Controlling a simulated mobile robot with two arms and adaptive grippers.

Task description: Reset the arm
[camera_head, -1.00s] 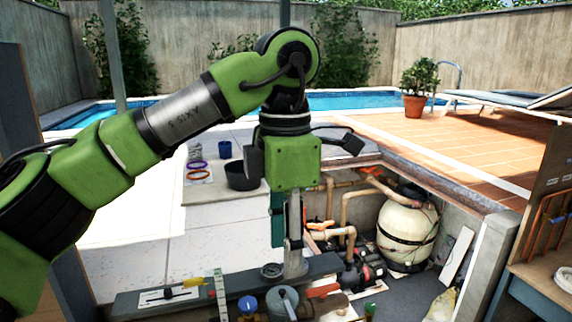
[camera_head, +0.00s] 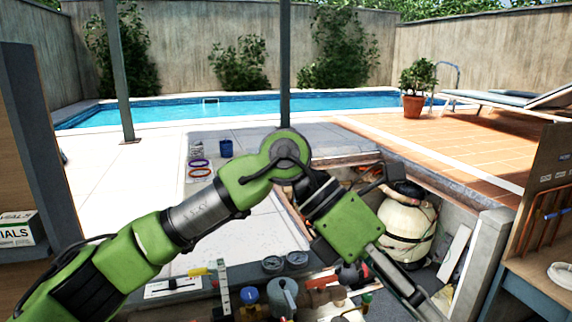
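My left arm is green and black and comes in from the lower left. It bends at a high elbow joint, and its wrist slants down to the right. My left gripper (camera_head: 415,292) points to the lower right, over the pit and in front of the cream filter tank (camera_head: 405,230). Its grey fingers overlap in this view, so I cannot tell whether they are open or shut. I make out nothing held in them. My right gripper is not in view.
A workbench (camera_head: 540,285) stands at the right.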

